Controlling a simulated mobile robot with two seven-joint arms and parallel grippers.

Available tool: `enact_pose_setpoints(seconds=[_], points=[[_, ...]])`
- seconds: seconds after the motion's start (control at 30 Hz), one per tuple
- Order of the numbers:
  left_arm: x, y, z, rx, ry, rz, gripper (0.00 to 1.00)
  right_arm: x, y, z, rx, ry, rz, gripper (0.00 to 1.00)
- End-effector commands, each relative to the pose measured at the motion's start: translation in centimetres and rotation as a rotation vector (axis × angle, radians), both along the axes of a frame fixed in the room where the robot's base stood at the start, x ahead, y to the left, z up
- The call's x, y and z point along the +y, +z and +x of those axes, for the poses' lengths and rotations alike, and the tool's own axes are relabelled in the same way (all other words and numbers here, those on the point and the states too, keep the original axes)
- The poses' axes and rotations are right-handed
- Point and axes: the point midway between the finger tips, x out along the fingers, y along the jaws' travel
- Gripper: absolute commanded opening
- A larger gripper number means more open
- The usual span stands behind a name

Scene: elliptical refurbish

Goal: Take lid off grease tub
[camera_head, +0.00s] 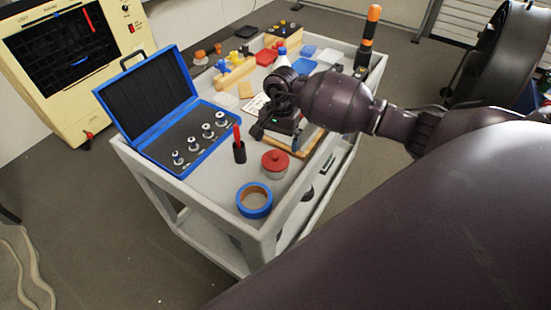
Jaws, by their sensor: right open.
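The grease tub (274,174) appears to be the small pale tub on the grey cart's top, near its front right edge. Its red lid (275,160) sits on top of it. My right gripper (274,131) is behind the tub, over the middle right of the cart, and apart from the lid. The arm and wrist hide part of that device. My left gripper is out of view.
A blue tape roll (243,207) lies in front of the tub. A black cup (239,154) with a red item stands left of it. An open blue case (152,146) with several metal pieces fills the cart's left side. Blocks and boxes crowd the back of the cart (206,178).

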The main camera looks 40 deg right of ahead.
Motion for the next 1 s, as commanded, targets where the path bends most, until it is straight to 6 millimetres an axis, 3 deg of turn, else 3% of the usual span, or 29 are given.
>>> enact_pose_setpoints(seconds=[0.27, 0.63, 0.93, 1.0], points=[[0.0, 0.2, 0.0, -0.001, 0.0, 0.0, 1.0, 0.3, -1.7, -0.1, 0.0, -0.001, 0.004, 1.0], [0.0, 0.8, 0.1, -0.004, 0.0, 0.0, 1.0, 0.9, -5.9, -0.3, 0.001, -0.001, 0.004, 1.0], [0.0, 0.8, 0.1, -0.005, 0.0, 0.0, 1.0, 0.8, -6.4, -0.3, 0.0, 0.0, 0.001, 1.0], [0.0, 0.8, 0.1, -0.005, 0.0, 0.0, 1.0, 0.8, -6.4, -0.3, 0.0, 0.0, 0.001, 0.92]])
